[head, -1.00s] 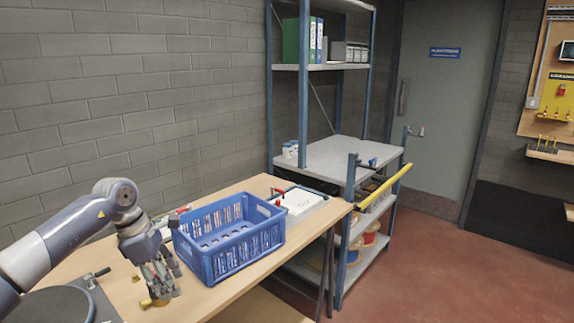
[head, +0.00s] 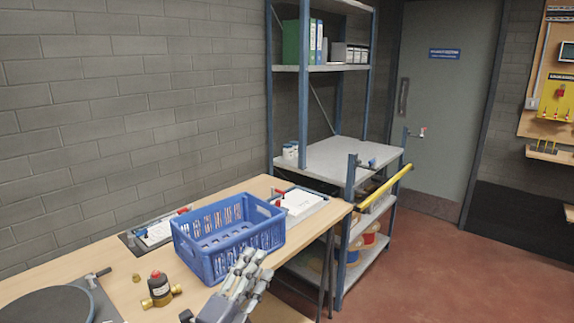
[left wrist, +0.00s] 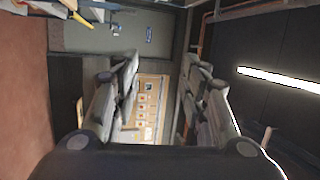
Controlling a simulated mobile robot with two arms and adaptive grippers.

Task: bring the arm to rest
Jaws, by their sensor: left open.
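My left gripper (head: 252,266) is at the lower middle of the head view, in front of the blue crate's near right corner. Its fingers point up and away from me, and it is open and empty. In the left wrist view its two fingers (left wrist: 158,95) stand wide apart, with only the distant tool board between them. My right gripper is in neither view.
On the wooden bench (head: 98,258) stand a blue crate (head: 215,262), a brass valve with a dark red top (head: 159,289) and a small brass fitting (head: 136,278). A shelf trolley (head: 330,160) with a yellow bar (head: 384,187) is beyond. Red floor (head: 440,270) is clear at right.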

